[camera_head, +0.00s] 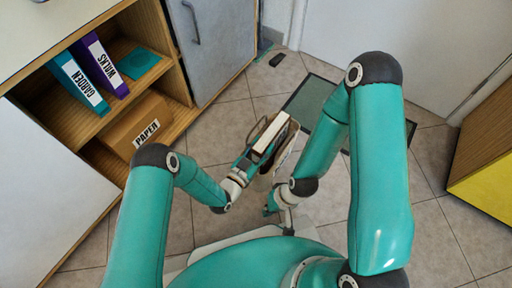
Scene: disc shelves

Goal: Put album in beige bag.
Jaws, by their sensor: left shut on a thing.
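A thin block with a pale edge and brown side, which looks like the album (270,134), is held tilted above the floor near the middle of the head view. My left gripper (257,150) is shut on its lower left part.
A wooden shelf unit at left holds a teal GARDEN binder (80,82), a purple WILKS binder (103,66), a flat teal item (138,63) and a brown PAPER box (139,123). A dark mat (309,101) lies on the tiles. A yellow-fronted wooden cabinet (485,190) stands right.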

